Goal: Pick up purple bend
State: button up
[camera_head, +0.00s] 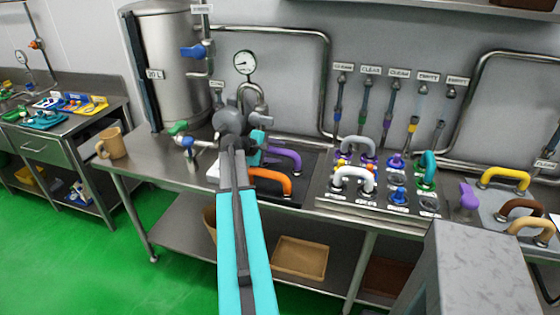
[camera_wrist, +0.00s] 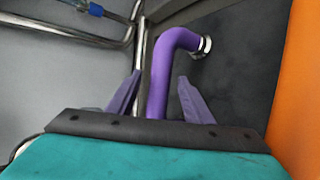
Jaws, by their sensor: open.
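The purple bend (camera_head: 285,156) is a curved purple pipe with a metal end fitting, on a dark mat (camera_head: 303,187) on the steel counter. It also shows in the wrist view (camera_wrist: 170,65), where it runs down between my two fingers and its metal end points to the upper right. My gripper (camera_wrist: 152,97) is open, with one finger on each side of the bend. I see a gap on the right side; the left finger is close to the bend. In the head view my arm hides the gripper's fingertips and part of the mat.
An orange bend (camera_head: 270,179) lies on the same mat just in front. To the right a steel panel (camera_head: 335,205) holds white, grey and teal bends and valves. A pressure gauge (camera_head: 244,62) and a steel tank (camera_head: 172,65) stand behind left.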

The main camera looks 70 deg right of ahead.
jog(key=shift+s+d+f+p, duration=0.15)
jog(key=shift+s+d+p, duration=0.05)
jog(key=shift+d+p, duration=0.25)
jog(key=shift+p+x, duration=0.85)
jog(key=shift+x, duration=1.2)
jog(key=shift+f, duration=0.15)
grip_shut()
